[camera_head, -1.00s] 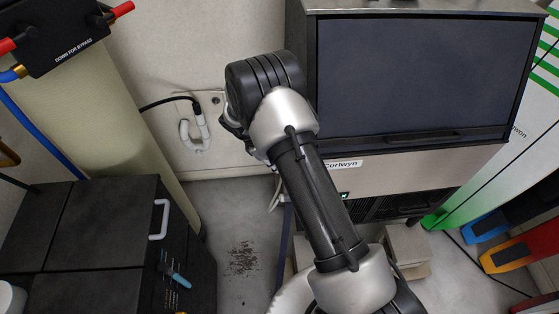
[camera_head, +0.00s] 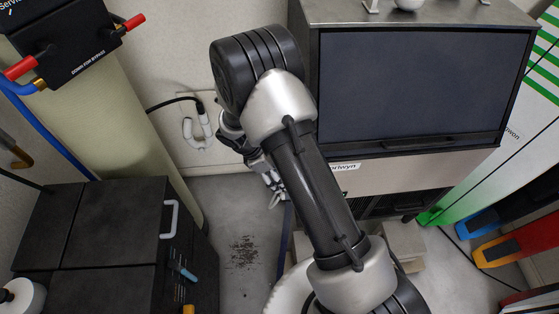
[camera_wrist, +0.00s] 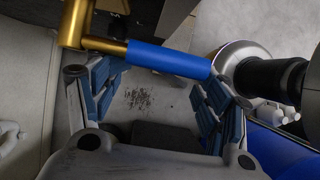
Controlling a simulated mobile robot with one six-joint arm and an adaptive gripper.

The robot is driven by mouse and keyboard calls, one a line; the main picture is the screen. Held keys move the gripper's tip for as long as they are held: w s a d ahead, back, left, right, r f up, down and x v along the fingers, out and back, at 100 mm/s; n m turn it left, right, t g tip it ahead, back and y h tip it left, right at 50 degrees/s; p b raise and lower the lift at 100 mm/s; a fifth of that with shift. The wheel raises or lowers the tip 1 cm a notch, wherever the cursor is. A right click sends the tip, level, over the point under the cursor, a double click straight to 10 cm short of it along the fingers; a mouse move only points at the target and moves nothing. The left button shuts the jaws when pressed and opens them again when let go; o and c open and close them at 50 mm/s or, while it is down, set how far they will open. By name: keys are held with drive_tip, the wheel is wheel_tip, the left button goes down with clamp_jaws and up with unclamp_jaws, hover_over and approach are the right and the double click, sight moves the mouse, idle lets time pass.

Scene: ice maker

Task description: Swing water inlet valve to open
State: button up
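The valve lever, a brass arm (camera_wrist: 76,24) with a blue sleeve (camera_wrist: 168,60), lies across the upper part of the wrist view. I take it to be the water inlet valve's handle. My gripper (camera_wrist: 155,98) is open, with one blue-padded finger on the left and one on the right. The blue sleeve spans the gap near the fingertips. I cannot tell whether either finger touches it. In the head view my gripper (camera_head: 268,178) is partly hidden by my arm, beside the ice maker (camera_head: 420,88). The valve is not visible there.
A dark cabinet (camera_head: 92,235) with a white handle stands at left, beside a beige tank (camera_head: 105,120) with a black bypass head (camera_head: 68,45). A cable plugs into the wall outlet (camera_head: 204,122). Bare floor (camera_head: 232,205) lies between cabinet and ice maker.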

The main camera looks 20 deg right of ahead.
drive_tip(key=shift+d+r, duration=0.65)
drive_tip(key=shift+r, duration=0.1)
drive_tip(key=c, duration=0.4)
drive_tip(key=shift+w+a+r+p, duration=0.1)
drive_tip(key=shift+w+r+p, duration=0.1)
drive_tip(key=shift+r+p, duration=0.15)
drive_tip(key=r+p, duration=0.2)
drive_tip(key=r, duration=0.1)
drive_tip(key=a+r+p, duration=0.1)
drive_tip(key=r, duration=0.1)
drive_tip(key=shift+s+a, duration=0.1)
drive_tip(key=shift+s, duration=0.15)
drive_tip(key=c, duration=0.3)
drive_tip(key=shift+w+a+r+p, duration=0.15)
drive_tip(key=shift+a+p, duration=0.2)
drive_tip(key=shift+a, duration=0.25)
drive_tip(key=shift+a, duration=0.1)
